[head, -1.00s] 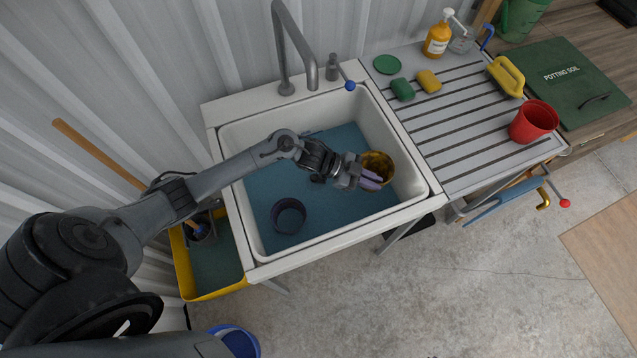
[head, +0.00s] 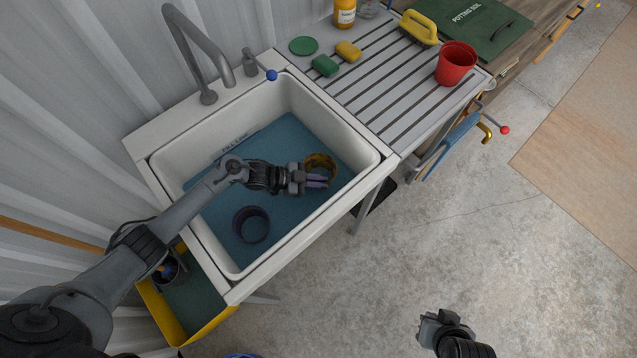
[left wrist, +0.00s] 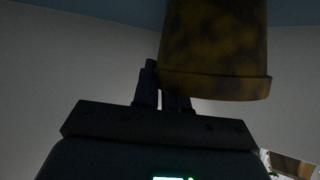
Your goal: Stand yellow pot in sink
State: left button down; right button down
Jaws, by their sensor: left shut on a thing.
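The yellow pot (head: 321,161), mottled with brown, is inside the white sink (head: 368,168) near its right wall, with its open mouth up. My left gripper (head: 317,181) reaches into the sink and is shut on the pot's rim wall. In the left wrist view the pot (left wrist: 213,50) fills the upper middle, its rim beside the fingers (left wrist: 165,95). Its base is out of frame there, so I cannot tell whether it touches the sink floor. My right gripper (head: 437,326) is over the concrete floor; its jaws are unclear.
A dark round pot (head: 251,225) stands in the sink at lower left. The faucet (head: 200,60) arches over the back. A yellow-edged tray (head: 205,330) is left of the sink.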

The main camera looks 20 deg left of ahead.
pick_arm(q)
jog(key=shift+f, duration=0.3)
jog(key=c, duration=1.1)
grip_release()
jog(key=shift+f, duration=0.1)
jog(key=shift+r, duration=0.2)
jog(key=p+v, duration=0.2)
jog(key=v, duration=1)
